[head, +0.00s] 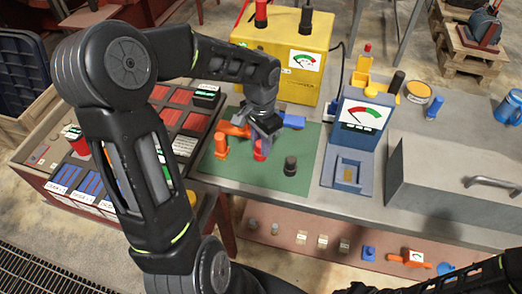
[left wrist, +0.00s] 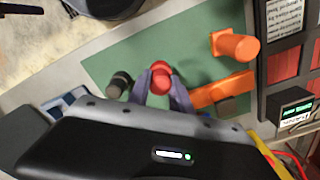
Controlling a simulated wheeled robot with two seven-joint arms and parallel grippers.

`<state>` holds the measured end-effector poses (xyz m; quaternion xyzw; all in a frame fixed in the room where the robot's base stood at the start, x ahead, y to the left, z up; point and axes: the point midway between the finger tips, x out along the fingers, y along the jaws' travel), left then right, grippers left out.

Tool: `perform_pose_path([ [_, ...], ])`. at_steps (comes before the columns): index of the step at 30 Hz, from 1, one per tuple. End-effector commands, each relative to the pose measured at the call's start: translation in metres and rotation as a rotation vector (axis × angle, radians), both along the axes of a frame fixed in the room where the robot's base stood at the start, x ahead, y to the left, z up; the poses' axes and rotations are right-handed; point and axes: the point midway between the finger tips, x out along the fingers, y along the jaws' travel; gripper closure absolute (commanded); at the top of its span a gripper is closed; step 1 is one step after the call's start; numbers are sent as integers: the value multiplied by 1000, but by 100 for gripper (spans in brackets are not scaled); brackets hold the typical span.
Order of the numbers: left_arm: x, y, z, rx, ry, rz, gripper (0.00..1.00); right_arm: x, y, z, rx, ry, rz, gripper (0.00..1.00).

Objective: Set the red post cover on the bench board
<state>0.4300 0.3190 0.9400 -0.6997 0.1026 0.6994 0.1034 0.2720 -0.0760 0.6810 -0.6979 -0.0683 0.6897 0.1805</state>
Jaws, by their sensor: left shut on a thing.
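The red post cover (head: 260,152) is between the fingers of my left gripper (head: 263,137), over the green bench board (head: 285,183). In the left wrist view the red cover (left wrist: 161,76) shows with a finger of my left gripper (left wrist: 160,88) on each side, shut on it. I cannot tell whether the cover touches the board. My right gripper is not in view; only part of an arm shows at the lower right of the head view.
On the board stand a dark cylinder (head: 290,166) right of the cover, an orange post (head: 221,145) left of it, and an orange clamp-like part (left wrist: 222,90). A blue gauge stand (head: 356,140) is at the right. A yellow battery-like box (head: 290,50) stands behind.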

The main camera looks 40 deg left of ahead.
Motion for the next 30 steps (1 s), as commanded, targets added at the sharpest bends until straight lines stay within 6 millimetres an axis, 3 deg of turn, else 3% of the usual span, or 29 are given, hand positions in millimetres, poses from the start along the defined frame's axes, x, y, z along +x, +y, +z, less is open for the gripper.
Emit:
perform_pose_path([
  [9,-1,-1,-35,-2,4,-1,100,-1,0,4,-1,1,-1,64],
  [21,0,0,-42,-1,0,-1,100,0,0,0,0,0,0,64],
  [22,0,0,-40,-1,0,0,72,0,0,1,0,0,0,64],
  [30,0,0,-39,-1,0,0,53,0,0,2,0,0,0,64],
])
